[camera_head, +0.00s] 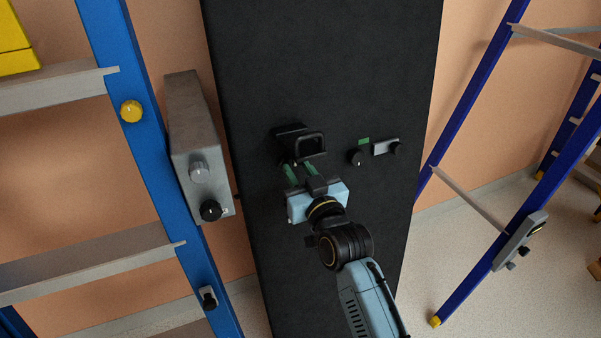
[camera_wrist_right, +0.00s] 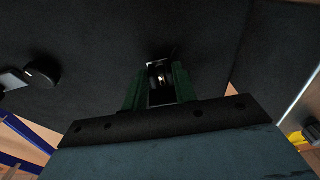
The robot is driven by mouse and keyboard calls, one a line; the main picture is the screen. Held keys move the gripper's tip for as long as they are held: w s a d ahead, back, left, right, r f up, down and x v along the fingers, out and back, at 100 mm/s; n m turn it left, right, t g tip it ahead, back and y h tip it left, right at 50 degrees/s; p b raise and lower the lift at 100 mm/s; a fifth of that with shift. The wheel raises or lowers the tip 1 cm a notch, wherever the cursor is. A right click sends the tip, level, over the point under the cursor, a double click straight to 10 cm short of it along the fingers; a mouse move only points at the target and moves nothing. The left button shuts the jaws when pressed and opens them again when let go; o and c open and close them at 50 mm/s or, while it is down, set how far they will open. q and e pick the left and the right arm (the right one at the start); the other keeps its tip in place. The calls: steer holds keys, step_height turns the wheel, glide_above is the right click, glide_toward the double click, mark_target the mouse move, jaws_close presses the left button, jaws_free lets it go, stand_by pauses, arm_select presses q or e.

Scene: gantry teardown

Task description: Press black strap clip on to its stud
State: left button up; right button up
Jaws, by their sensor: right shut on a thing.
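My right gripper (camera_head: 298,168) reaches up to the black panel (camera_head: 320,60) in the head view. Its two green fingers are shut on a small dark piece, apparently the black strap clip (camera_wrist_right: 160,80), which shows between the fingertips in the wrist view. A black loop-shaped part (camera_head: 312,144) stands out from the panel just above the fingertips. I cannot tell whether the held piece touches it or the panel. No stud can be made out clearly at the fingertips. My left gripper is not in view.
Right of the gripper, a black knob (camera_head: 358,157), a green patch (camera_head: 364,142) and a grey block (camera_head: 384,147) sit on the panel. A grey box with knobs (camera_head: 196,150) stands left. Blue ladder-like frames (camera_head: 140,120) flank the panel. The lower panel is bare.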

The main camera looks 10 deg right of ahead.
steer(key=shift+w, duration=0.1)
stand_by(0.3)
steer(key=shift+w+a, duration=0.1)
steer(key=shift+w, duration=0.2)
steer(key=o, duration=1.1)
steer(key=shift+f, duration=0.1)
steer(key=shift+o, duration=0.2)
steer(key=p+v, duration=0.3)
steer(key=v, duration=1.4)
steer(key=shift+s+r, duration=0.15)
steer(key=shift+r, duration=0.35)
